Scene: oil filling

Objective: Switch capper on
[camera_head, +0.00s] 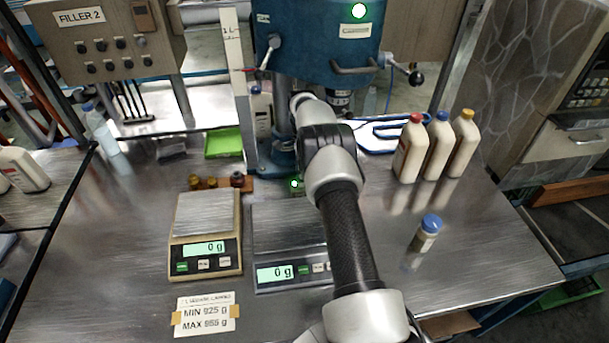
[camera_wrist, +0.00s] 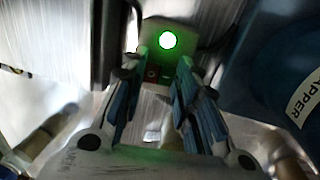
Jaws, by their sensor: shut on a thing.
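The capper (camera_head: 310,45) is the blue machine at the top middle of the head view, with a lit green lamp (camera_head: 359,10) on it. Its blue body (camera_wrist: 290,60), labelled CAPPER, fills the right of the wrist view. A small pale switch box (camera_wrist: 187,28) carries a glowing green lamp (camera_wrist: 167,40) above red and green buttons. In the head view the box's green light (camera_head: 294,183) shows left of my arm. My gripper (camera_wrist: 156,73) has its blue-padded fingers on either side of the box, shut on it. My arm hides the gripper in the head view.
Two scales (camera_head: 207,250) (camera_head: 285,277), both reading 0 g, stand in front. Several capped bottles (camera_head: 410,150) stand at right, and a blue-capped bottle (camera_head: 425,236) stands nearer. A green tray (camera_head: 223,141) lies behind the left scale. The front right tabletop is mostly clear.

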